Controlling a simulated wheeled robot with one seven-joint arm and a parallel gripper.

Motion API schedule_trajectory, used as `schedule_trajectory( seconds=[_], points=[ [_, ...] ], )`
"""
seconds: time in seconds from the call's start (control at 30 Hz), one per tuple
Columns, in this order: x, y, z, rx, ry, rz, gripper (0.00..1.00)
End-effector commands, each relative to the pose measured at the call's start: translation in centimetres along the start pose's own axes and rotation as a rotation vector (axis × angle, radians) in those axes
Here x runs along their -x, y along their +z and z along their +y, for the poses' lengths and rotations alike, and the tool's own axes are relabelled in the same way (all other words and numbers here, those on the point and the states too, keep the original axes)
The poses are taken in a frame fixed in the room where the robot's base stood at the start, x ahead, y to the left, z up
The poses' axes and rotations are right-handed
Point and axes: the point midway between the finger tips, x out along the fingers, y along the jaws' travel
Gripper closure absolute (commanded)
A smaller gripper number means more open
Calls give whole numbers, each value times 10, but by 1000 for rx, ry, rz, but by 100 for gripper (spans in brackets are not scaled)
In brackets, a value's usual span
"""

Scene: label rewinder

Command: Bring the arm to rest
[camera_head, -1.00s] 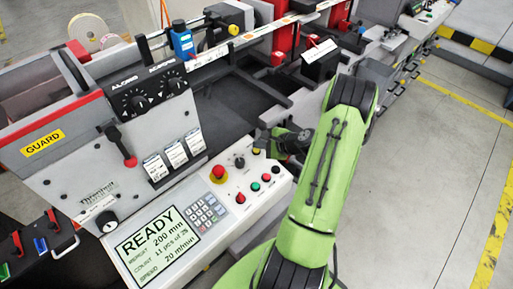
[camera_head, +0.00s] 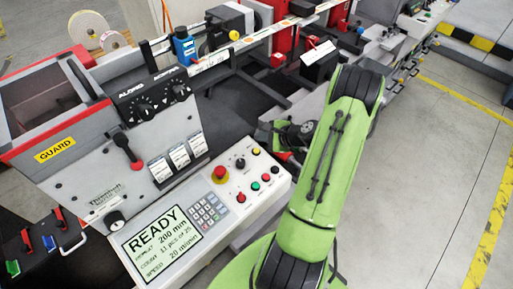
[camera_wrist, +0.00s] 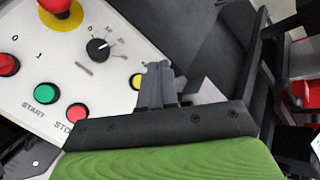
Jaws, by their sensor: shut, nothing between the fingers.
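My gripper (camera_wrist: 157,85) is shut and empty in the wrist view. Its fingers are together over the edge of the rewinder's control panel (camera_wrist: 60,75), close to a yellow button (camera_wrist: 137,81); I cannot tell whether they touch it. In the head view my green arm reaches up from the bottom. The gripper end (camera_head: 285,135) sits just right of the panel (camera_head: 205,232), partly hidden behind the arm, and its fingertips are not clear there. The panel screen (camera_head: 160,243) reads READY.
The panel carries a red emergency button on yellow (camera_head: 220,174), a black knob (camera_head: 239,163), a green button (camera_head: 255,186) and red buttons. The grey guard (camera_head: 95,140) and lever (camera_head: 127,150) stand left. Open floor (camera_head: 430,190) lies to the right.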

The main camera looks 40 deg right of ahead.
Motion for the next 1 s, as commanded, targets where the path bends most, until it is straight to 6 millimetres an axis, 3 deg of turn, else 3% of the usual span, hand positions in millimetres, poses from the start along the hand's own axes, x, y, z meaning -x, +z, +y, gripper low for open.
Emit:
schedule_trajectory(
  seconds=[0.7,0.77,0.87,1.0],
  points=[
    [-2,3,1,21,9,-1,100],
    [-2,20,-2,97,41,-6,100],
    [1,72,-3,363,153,-17,100],
    [23,155,13,823,331,-33,100]
  ],
)
